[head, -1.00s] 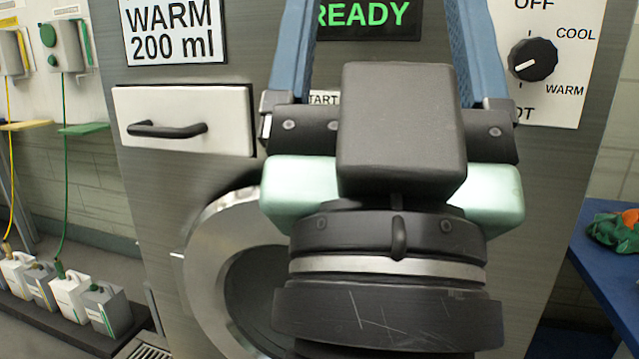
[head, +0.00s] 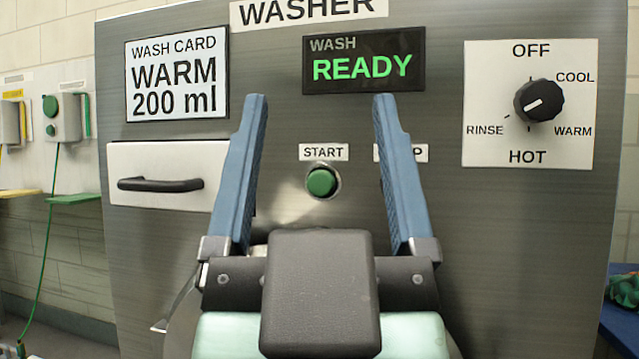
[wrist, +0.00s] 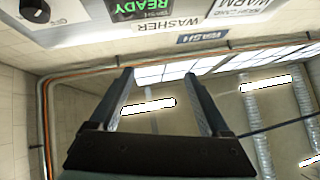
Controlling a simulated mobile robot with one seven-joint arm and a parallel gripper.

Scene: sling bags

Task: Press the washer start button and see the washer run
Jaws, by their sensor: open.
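The washer (head: 290,120) is a tall brushed-metal front in the head view. Its green round start button (head: 321,182) sits in a metal ring below a START label. The display (head: 363,62) reads WASH READY in green. My gripper (head: 320,97) is open and empty, its two blue fingers pointing up. In the head view the start button shows between the fingers; its distance from them is hard to tell. A second label, ending in P, is partly hidden by the right finger. In the wrist view my gripper (wrist: 158,72) is open below the washer's upper panel.
The dial (head: 538,99) has its white mark toward the lower left, on the RINSE side. A wash card (head: 177,80) reads WARM 200 ml. A closed drawer (head: 168,172) with a black handle is left. Green and yellow dispensers hang on the left wall. A blue table (head: 620,322) is right.

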